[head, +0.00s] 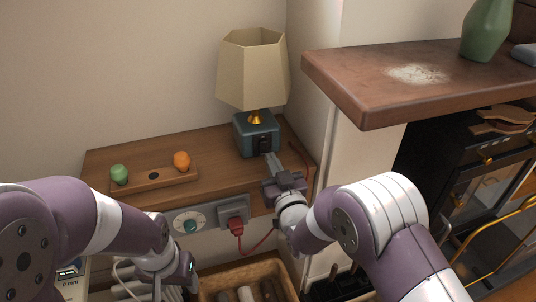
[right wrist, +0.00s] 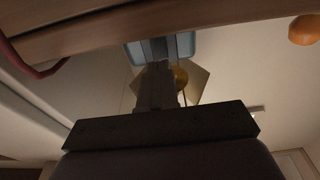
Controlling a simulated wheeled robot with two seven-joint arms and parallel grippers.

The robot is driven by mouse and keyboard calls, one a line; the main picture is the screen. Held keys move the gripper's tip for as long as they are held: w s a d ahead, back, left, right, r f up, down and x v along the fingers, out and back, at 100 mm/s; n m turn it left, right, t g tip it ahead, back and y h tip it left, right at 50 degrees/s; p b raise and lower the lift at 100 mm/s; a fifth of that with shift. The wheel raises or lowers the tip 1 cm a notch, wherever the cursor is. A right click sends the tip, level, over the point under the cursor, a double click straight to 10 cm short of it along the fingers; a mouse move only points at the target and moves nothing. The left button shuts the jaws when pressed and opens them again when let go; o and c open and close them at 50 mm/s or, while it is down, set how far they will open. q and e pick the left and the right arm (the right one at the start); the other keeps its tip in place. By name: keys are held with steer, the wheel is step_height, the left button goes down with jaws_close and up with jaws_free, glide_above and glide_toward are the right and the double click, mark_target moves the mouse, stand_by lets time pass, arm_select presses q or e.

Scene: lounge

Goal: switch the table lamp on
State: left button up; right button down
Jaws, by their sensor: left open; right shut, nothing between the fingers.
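The table lamp (head: 252,70) stands at the back right of a wooden shelf. It has a beige faceted shade, a brass neck and a blue-grey base (head: 243,138) with a dark switch panel (head: 262,142) on its front. The shade looks unlit. My right gripper (head: 270,160) is shut and empty, its fingertips close in front of the base; I cannot tell whether they touch. In the right wrist view the fingers (right wrist: 157,80) point at the base (right wrist: 187,44) and partly hide it. My left gripper (head: 164,284) is open, low at left, away from the lamp.
A wooden tray (head: 150,187) with a green (head: 119,173) and an orange object (head: 181,160) lies left on the shelf. A dial (head: 190,222) and a red plug (head: 236,221) with a cord sit below the front edge. A higher brown counter (head: 360,90) stands at right.

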mark_target(264, 144)
steer(key=shift+x, duration=1.75)
